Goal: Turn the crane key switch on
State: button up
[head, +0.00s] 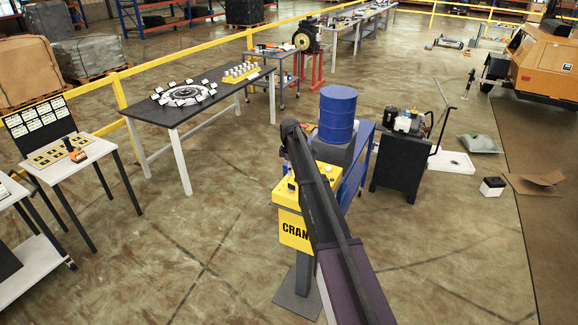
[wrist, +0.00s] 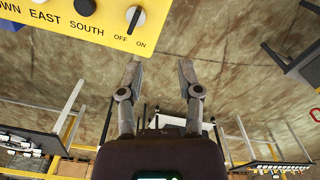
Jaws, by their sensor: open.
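The yellow crane control box (head: 295,228) stands on a grey post in the middle of the head view, partly covered by my arm. Its panel (wrist: 70,28) fills the upper left of the wrist view, with EAST and SOUTH lettering. The key switch (wrist: 136,17) is a white disc with a slanted dark handle, near the panel's right corner above the OFF and ON labels. I cannot tell for sure which label it points to. My gripper (wrist: 158,66) is open and empty, its fingertips below the switch in the picture and apart from it. The head view does not show the fingers clearly.
A dark table (head: 185,118) with a round fixture is to the left. A yellow railing (head: 185,65) runs behind it. The floor left of the box is clear.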

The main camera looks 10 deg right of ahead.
jog(key=s+f+m+b, duration=0.4)
jog(key=s+f+b, duration=0.3)
jog(key=s, duration=0.6)
jog(key=s+f+m+b, duration=0.5)
jog(key=s+f+b, duration=0.2)
jog(key=s, duration=0.5)
jog(key=shift+s+d+f+m, duration=0.2)
jog(key=shift+s+f+m, duration=0.1)
jog(key=shift+s, duration=0.1)
